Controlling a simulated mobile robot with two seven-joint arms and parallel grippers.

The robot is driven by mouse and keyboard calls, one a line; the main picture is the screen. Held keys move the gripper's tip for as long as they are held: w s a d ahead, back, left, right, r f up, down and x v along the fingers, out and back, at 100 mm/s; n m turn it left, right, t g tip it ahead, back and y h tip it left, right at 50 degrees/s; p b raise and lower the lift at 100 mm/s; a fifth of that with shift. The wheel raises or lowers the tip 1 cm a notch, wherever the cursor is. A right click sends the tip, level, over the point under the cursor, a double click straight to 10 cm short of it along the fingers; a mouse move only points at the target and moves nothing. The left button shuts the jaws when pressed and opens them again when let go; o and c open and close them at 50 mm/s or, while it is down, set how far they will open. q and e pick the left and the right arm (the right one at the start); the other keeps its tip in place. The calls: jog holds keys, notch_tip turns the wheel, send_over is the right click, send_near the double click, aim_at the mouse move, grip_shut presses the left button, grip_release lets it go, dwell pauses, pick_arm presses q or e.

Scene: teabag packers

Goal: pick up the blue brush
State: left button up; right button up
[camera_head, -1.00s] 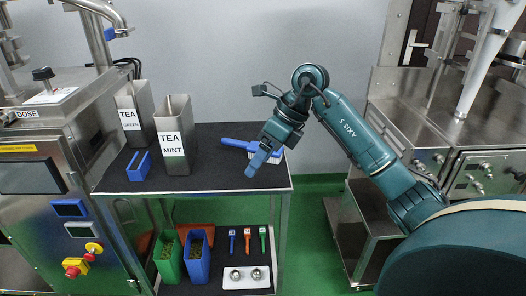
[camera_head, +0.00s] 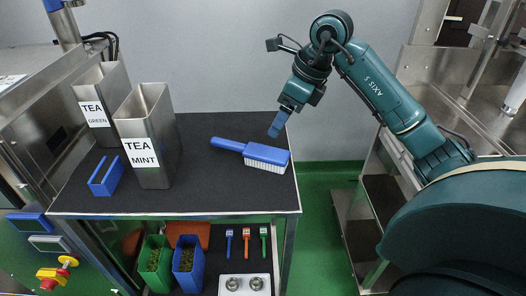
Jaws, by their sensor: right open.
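The blue brush (camera_head: 266,153) lies on the dark top of the table (camera_head: 215,200), near its right end. Its white bristles face down and toward the front, and its handle points left. My right gripper (camera_head: 275,130) hangs above and just behind the brush head, pointing down. It is open and empty, apart from the brush as far as this view shows. Only one of its blue fingers shows clearly. My left gripper is not in view.
Two metal bins labelled TEA GREEN (camera_head: 96,105) and TEA MINT (camera_head: 148,140) stand on the table's left. A blue holder (camera_head: 106,177) stands before them. The lower shelf holds a green container (camera_head: 154,262), a blue container (camera_head: 188,264) and small tools.

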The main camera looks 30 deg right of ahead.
aim_at(263, 150)
jog(key=x, duration=1.1)
jog(key=shift+s+a+f, duration=0.1)
jog(key=shift+a+f, duration=0.2)
jog(key=shift+f, duration=0.1)
jog(key=shift+c, duration=0.3)
jog(key=c, duration=1.1)
